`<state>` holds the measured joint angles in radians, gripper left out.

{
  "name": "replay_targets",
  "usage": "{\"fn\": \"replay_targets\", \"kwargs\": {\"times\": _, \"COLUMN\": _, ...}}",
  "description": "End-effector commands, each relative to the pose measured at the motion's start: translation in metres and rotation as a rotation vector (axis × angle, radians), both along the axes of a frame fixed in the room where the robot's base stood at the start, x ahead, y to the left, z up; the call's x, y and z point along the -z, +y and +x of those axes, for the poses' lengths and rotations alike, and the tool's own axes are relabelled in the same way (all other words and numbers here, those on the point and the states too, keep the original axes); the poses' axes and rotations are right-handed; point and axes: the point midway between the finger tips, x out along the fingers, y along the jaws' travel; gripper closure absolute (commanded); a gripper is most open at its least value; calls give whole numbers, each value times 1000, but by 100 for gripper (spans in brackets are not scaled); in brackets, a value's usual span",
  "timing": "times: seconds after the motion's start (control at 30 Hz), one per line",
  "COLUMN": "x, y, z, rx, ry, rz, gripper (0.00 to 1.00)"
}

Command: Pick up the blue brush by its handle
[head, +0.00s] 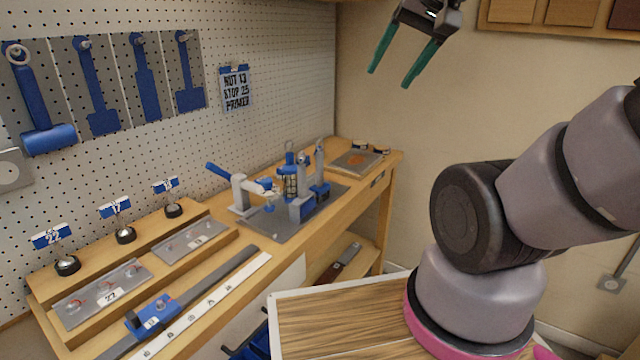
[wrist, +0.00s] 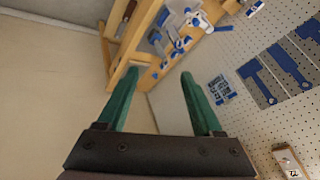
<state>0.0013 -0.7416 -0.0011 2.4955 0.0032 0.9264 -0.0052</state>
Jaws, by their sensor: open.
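Several blue tools hang on grey panels on the pegboard in the head view. They are a mallet-shaped tool (head: 38,105) at the far left, a wide-ended tool (head: 97,90), a slimmer tool (head: 146,80) and another flared tool (head: 187,80). I cannot tell which is the brush; bristles are not discernible. Some hanging tools also show at the right of the wrist view (wrist: 257,82). My gripper (head: 389,79) is open and empty, with green fingers, high in front of the beige wall, well right of the tools. It also shows in the wrist view (wrist: 160,73).
A wooden bench (head: 385,165) below the pegboard holds a blue-handled clamp fixture (head: 290,190), metal plates, a rail with a blue slider (head: 152,315) and small numbered clips. A sign (head: 235,88) hangs right of the tools. The air between gripper and pegboard looks clear.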

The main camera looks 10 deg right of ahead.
Motion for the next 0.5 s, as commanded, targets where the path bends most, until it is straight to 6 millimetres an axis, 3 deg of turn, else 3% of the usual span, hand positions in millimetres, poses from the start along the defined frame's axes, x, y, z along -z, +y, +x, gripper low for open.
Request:
{"fn": "replay_targets", "kwargs": {"times": 0.17, "x": 25, "y": 17, "z": 11, "rx": 3, "ry": 159, "rz": 103, "gripper": 32}}
{"fn": "replay_targets", "kwargs": {"times": 0.5, "x": 82, "y": 79, "z": 50, "rx": 46, "ry": 622, "rz": 547, "gripper": 32}}
